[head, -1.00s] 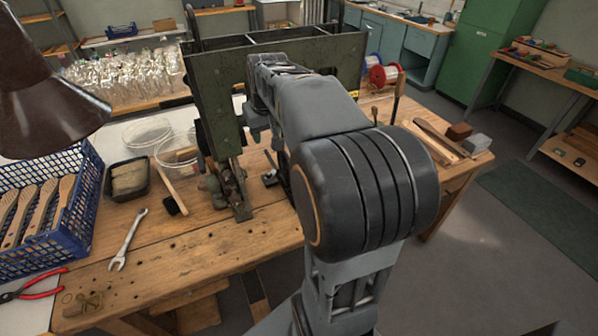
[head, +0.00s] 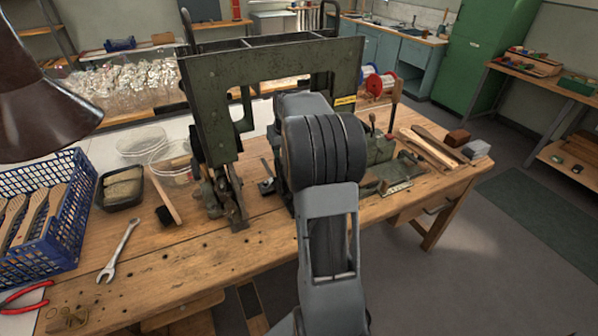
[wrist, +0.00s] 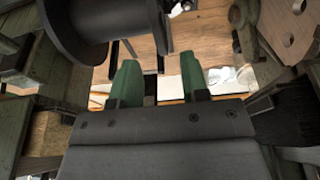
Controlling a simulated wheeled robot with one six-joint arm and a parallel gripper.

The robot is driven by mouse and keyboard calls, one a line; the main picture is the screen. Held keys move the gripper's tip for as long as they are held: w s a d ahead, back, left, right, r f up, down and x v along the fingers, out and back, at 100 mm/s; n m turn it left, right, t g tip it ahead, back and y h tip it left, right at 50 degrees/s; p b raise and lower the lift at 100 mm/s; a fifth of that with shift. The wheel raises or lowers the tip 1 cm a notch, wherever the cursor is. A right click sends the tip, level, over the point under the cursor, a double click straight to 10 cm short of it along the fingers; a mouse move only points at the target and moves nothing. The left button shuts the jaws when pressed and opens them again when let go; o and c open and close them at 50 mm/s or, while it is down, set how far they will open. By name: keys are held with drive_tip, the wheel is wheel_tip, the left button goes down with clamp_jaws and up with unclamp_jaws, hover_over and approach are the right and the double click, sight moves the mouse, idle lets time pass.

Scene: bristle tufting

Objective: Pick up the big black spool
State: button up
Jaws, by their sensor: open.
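The big black spool (wrist: 82,22) shows in the upper left of the wrist view, cut off by the top edge. Its dark round flange faces partly toward the camera. My gripper (wrist: 159,76) is open, with two green fingers pointing up the picture and a gap between them. The spool lies above and to the left of the fingertips, and it is not between the fingers. I cannot tell how far apart they are in depth. In the head view my arm hides the gripper, and I cannot make out the black spool.
A green metal machine frame (head: 215,100) stands on the wooden bench (head: 190,262) around my arm. Red-and-white and blue spools (head: 378,84) sit behind it. A blue crate (head: 62,238) with brushes, a wrench (head: 117,252) and a small black tray (head: 122,188) are at left.

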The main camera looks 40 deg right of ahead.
sight(282, 160)
drive_tip(key=shift+w+p+x, duration=0.2)
drive_tip(key=shift+p+x, duration=0.2)
drive_tip(key=shift+x, duration=2.2)
drive_tip(key=shift+d, duration=0.1)
clamp_jaws()
drive_tip(key=shift+r, duration=0.15)
